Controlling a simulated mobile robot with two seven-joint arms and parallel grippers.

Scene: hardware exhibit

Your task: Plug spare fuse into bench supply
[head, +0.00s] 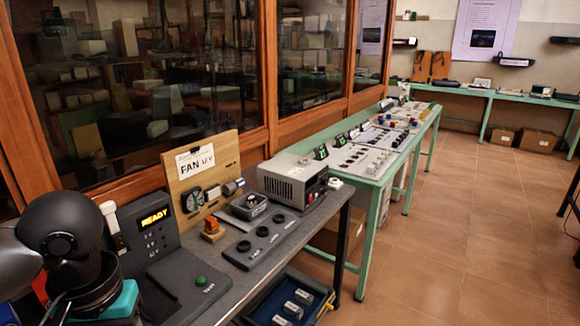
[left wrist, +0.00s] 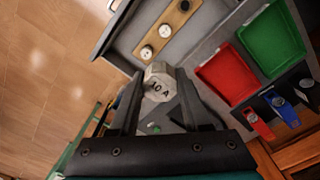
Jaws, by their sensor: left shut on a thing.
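My left gripper (left wrist: 153,95) is shut on a grey hexagonal fuse (left wrist: 160,82) marked "10 A" in the left wrist view. The fuse sits between the two dark fingers, its marked face toward the camera. In the head view this gripper's fingers and the fuse cannot be made out; dark round parts of my arm fill the lower left. A grey vented box (head: 292,180), seemingly the bench supply, stands on the dark bench in the head view. Its fuse socket is not clear to me. My right gripper is in neither view.
A grey tray (left wrist: 124,38) holds a wooden strip (left wrist: 166,30) with round pieces. Red (left wrist: 228,72) and green (left wrist: 271,40) bins lie beside it. A "READY" console (head: 155,232) and FAN board (head: 195,165) stand on the bench (head: 232,282).

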